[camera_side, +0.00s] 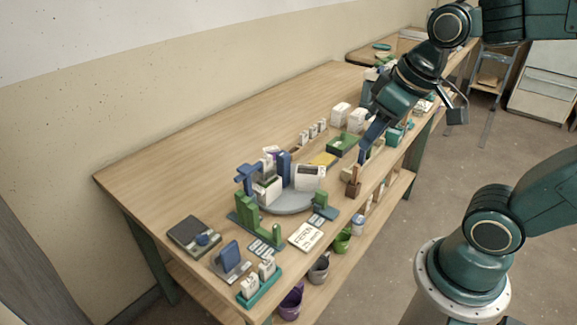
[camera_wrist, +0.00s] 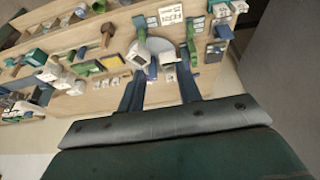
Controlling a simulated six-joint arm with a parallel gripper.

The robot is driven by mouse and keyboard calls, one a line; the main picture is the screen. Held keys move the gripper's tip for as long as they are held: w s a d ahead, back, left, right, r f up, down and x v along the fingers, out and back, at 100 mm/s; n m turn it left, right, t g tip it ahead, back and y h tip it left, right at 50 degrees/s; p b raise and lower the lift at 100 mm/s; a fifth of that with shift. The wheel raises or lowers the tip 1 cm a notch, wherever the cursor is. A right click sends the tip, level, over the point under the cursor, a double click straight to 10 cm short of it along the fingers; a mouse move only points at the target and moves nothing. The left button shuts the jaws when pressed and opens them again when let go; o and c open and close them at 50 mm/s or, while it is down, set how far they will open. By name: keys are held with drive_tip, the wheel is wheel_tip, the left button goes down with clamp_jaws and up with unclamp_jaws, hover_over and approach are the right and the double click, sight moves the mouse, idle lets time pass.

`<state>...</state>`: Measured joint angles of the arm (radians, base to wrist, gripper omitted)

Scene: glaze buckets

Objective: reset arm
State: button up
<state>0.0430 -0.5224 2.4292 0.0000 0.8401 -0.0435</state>
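My gripper (camera_side: 366,152) hangs over the right part of the wooden table (camera_side: 222,132), pointing down. In the wrist view my gripper (camera_wrist: 162,90) has its two dark blue fingers well apart, with nothing held between them. A round grey turntable (camera_side: 288,204) carries several white and blue blocks. It also shows in the wrist view (camera_wrist: 160,44), beyond the fingertips. Buckets stand on the lower shelf in front: a purple one (camera_side: 290,304), a grey one (camera_side: 319,270) and a green one (camera_side: 342,241).
A white printed card (camera_side: 306,237) lies in front of the turntable. A dark flat device (camera_side: 194,237) and a teal tray (camera_side: 259,285) lie at the near end. A green tray (camera_side: 342,145) and white boxes (camera_side: 357,120) stand near my gripper. The table's back left is clear.

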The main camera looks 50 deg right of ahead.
drive_tip(key=shift+t, duration=0.5)
drive_tip(key=shift+s+a+r, duration=0.15)
drive_tip(key=shift+s+r, duration=0.05)
drive_tip(key=shift+s, duration=0.55)
drive_tip(key=shift+s+a+r, duration=0.2)
drive_tip(key=shift+s, duration=0.6)
drive_tip(key=shift+s+a+r, duration=0.15)
drive_tip(key=shift+s+r, duration=0.05)
drive_tip(key=shift+s, duration=0.55)
